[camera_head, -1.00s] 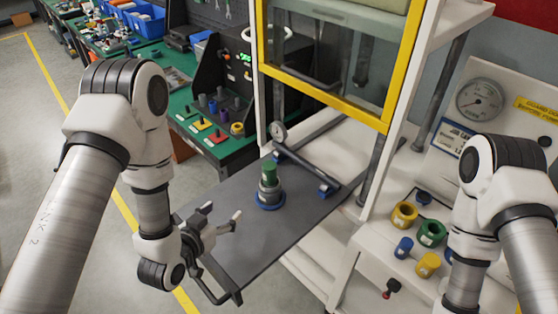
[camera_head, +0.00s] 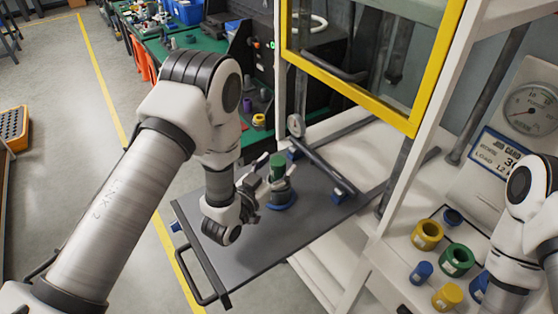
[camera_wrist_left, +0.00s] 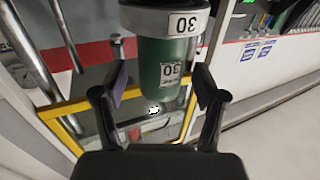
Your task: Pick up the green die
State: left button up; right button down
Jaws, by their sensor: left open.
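The green die (camera_head: 277,166) stands upright on a grey holder with a blue base ring (camera_head: 281,199), on the dark pull-out tray (camera_head: 225,262). In the left wrist view the green die (camera_wrist_left: 163,68) is a green cylinder with a label reading 30, below a grey collar also marked 30. My left gripper (camera_head: 268,180) is at the die in the head view. In the wrist view its open fingers (camera_wrist_left: 158,98) are on either side of the die, with gaps visible. My right arm shows at the right edge, but its gripper is out of view.
The yellow-framed guard (camera_head: 350,93) stands raised behind the tray. A bar (camera_head: 325,168) lies across the tray behind the holder. Yellow, green and blue rings (camera_head: 457,260) sit on the white bench at right. The tray's front is clear.

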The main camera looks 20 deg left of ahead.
pick_arm(q)
jog(key=shift+w+d+f, duration=0.15)
jog(key=shift+w, duration=0.4)
jog(key=shift+s, duration=0.2)
jog(key=c, duration=0.5)
grip_shut()
jog(key=shift+r, duration=0.2)
